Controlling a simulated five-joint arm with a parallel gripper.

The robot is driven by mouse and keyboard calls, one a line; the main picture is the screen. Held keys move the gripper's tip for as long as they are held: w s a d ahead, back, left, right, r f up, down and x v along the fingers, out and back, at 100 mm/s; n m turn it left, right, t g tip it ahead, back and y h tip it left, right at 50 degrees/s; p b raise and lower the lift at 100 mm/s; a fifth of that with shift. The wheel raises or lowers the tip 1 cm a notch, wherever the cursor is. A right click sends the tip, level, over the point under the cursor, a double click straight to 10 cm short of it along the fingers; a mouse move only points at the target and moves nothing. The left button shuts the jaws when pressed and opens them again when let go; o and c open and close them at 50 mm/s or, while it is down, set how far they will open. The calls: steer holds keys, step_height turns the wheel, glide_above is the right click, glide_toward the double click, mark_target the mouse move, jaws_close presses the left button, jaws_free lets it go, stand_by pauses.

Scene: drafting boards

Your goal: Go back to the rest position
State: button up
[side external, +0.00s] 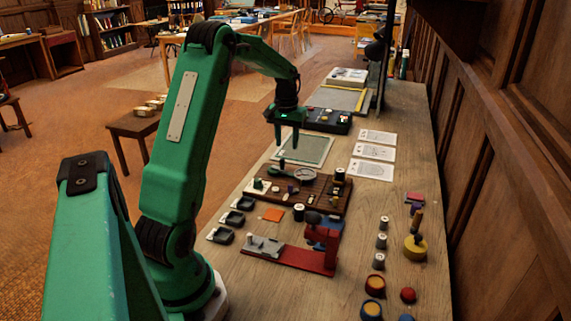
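My green arm reaches over the wooden bench in the side external view.
A brown board (318,201) with small parts lies nearer. A dark box (327,119) stands beyond my gripper. White sheets (372,170) and a yellow stamp (415,247) lie right.

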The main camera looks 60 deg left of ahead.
steer(key=s+d+r+m+t, duration=0.1)
steer(key=s+d+r+m, duration=0.1)
steer(key=d+r, duration=0.6)
steer(key=s+d+r+m+t, duration=0.15)
steer(key=d+r, duration=0.25)
steer(key=d, duration=0.8)
steer(key=s+d+m+t, duration=0.2)
steer(key=s+d+m, duration=0.3)
steer(key=s+d, duration=0.7)
steer(key=shift+s+d+f+t, duration=0.3)
steer(key=shift+s+d+t, duration=0.05)
steer(key=shift+s, duration=0.45)
